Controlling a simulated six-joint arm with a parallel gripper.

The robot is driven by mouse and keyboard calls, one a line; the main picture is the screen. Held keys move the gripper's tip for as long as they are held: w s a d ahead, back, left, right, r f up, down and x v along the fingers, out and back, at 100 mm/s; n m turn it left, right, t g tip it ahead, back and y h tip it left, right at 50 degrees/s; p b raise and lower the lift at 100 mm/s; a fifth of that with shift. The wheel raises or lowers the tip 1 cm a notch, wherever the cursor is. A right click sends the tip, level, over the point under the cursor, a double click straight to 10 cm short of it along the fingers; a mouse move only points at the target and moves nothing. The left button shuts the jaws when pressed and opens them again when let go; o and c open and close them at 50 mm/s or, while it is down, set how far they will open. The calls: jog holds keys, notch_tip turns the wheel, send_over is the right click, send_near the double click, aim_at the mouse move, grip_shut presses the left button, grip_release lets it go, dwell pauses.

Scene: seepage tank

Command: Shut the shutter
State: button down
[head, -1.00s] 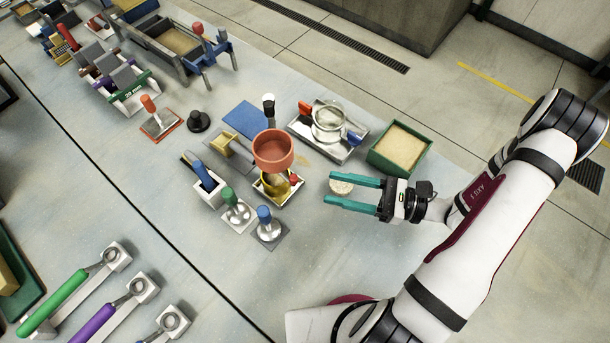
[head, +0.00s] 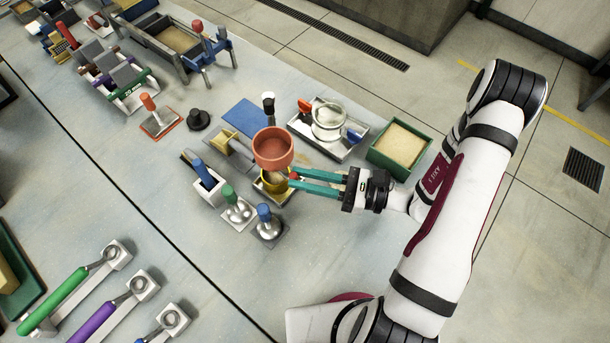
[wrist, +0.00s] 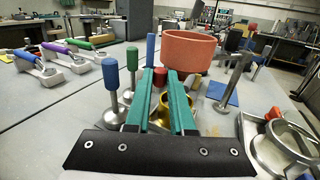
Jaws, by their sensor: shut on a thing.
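The orange-red funnel cup (head: 273,147) stands over a yellow-gold bowl (head: 272,186) on a small white-edged base. A small red knob (wrist: 160,76) sits below the cup, seemingly the shutter's handle; the shutter plate itself is hidden. My gripper (head: 292,178) reaches in from the right, with its teal fingers level and their tips at the knob. In the wrist view, my gripper (wrist: 161,80) has its fingers on either side of the red knob, shut on it. The gold bowl (wrist: 160,116) shows between and below the fingers. Whether the shutter is open cannot be told.
A blue-handled post (head: 264,217) and a green-handled post (head: 237,207) stand close in front of the cup. The table right of the posts is clear.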

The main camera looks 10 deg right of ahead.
jog(key=m+t+h, duration=0.1)
jog(key=s+a+m+t+h, duration=0.1)
jog(key=t, duration=0.1)
jog(key=m+t+h, duration=0.1)
jog(key=m+t, duration=0.1)
jog(key=shift+s+a, duration=0.25)
jog(key=shift+a, duration=0.15)
jog(key=c, duration=0.8)
grip_release()
jog(key=shift+o, duration=0.2)
jog(key=v, duration=1.5)
jog(key=shift+s, duration=0.45)
jog(key=shift+d+f, duration=0.1)
jog(key=shift+d, duration=0.05)
